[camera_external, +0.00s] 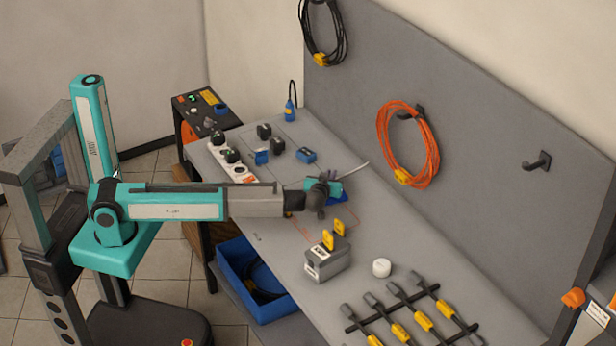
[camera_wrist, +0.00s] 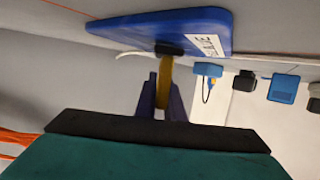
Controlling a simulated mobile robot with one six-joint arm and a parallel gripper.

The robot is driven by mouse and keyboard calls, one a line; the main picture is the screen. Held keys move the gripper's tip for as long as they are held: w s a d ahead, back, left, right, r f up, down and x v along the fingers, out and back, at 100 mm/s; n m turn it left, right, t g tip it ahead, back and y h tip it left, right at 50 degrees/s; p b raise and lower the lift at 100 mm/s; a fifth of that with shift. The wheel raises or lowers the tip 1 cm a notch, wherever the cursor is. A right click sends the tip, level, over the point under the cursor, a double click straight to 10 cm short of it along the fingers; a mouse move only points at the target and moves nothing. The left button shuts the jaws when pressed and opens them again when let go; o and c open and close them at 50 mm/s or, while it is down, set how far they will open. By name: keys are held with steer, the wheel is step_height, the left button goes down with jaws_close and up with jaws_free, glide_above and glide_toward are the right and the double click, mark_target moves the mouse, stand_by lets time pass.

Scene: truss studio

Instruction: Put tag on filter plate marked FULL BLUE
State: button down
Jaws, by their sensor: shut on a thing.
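My gripper (camera_wrist: 163,98) is shut on a narrow yellow tag (camera_wrist: 164,78), whose dark end meets the near edge of a blue plate (camera_wrist: 150,30) in the wrist view. I cannot tell whether that end is fixed to the plate or only against it. A white label on the plate is upside down and cut off; its lettering seems to end in BLUE. In the external view my gripper (camera_external: 322,192) is over the grey bench, and the blue plate (camera_external: 338,198) shows partly behind it. Two similar yellow pieces (camera_external: 334,235) stand in a grey box (camera_external: 328,263) nearby.
A white power strip (camera_external: 232,160) with plugs and adapters lies at the bench's far left. A white round pot (camera_external: 381,267) and a dark rack with yellow-handled tools (camera_external: 420,318) are to the right. An orange cable coil (camera_external: 408,145) hangs on the grey wall panel.

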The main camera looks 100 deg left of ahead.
steer(key=shift+f, duration=0.15)
steer(key=c, duration=1.9)
jaws_free()
steer(key=shift+o, duration=0.2)
steer(key=shift+r, duration=0.25)
steer(key=b+v, duration=0.2)
steer(key=v, duration=0.9)
steer(key=shift+d, duration=0.5)
steer(key=shift+r, duration=0.1)
steer(key=shift+r, duration=0.1)
